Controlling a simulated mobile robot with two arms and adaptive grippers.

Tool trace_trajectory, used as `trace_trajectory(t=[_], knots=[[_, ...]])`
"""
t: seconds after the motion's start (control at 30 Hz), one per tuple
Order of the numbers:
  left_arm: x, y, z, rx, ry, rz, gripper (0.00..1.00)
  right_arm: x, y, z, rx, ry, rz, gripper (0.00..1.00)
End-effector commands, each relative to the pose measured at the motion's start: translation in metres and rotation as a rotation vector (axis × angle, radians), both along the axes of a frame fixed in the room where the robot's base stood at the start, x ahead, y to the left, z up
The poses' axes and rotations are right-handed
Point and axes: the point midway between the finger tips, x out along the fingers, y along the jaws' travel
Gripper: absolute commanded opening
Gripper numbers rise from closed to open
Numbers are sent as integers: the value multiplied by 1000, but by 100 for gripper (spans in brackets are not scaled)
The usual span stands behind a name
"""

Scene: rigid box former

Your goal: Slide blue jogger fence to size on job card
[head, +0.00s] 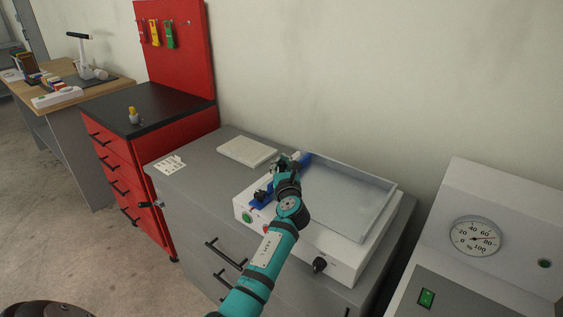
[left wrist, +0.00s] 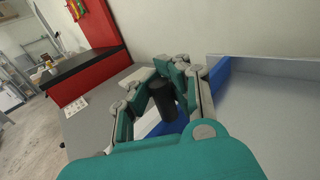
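The blue jogger fence (head: 262,201) lies across the left part of a white jogger tray machine (head: 345,250); its middle is hidden behind my left gripper. My left gripper (head: 290,163) is over the fence. In the left wrist view its fingers (left wrist: 164,88) stand on both sides of a dark upright cylinder (left wrist: 164,103), seemingly the fence's handle, and look closed against it. The fence (left wrist: 218,82) also shows there, beside the tray floor. A white card with small dark marks (head: 170,165), perhaps the job card, lies on the grey cabinet; its print is unreadable. My right gripper is out of view.
A pale stack (head: 247,151) lies behind the machine's left side. The tray floor (head: 345,200) right of the fence is empty. A grey-white machine with a gauge (head: 475,237) stands at right. A red cabinet (head: 180,140) and wooden desk (head: 105,88) are at left.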

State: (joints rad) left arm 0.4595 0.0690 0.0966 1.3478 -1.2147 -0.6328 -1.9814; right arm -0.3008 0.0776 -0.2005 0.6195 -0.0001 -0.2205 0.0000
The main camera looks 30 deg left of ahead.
Motion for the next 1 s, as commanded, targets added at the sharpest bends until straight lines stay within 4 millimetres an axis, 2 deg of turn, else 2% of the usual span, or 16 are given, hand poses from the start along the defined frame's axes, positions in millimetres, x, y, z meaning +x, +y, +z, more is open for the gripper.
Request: trace_trajectory(t=[0.07, 0.1, 0.37, 0.73, 1.0], knots=[[-3, 3, -5, -2, 9, 10, 0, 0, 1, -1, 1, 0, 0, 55], [-3, 3, -5, -1, 9, 10, 9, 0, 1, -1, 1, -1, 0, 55], [-2, 2, -3, -1, 6, 6, 42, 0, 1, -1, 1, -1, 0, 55], [-6, -4, -3, -1, 3, 2, 42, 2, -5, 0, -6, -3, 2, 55], [-46, -38, -4, -2, 4, 2, 42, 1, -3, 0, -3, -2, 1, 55]])
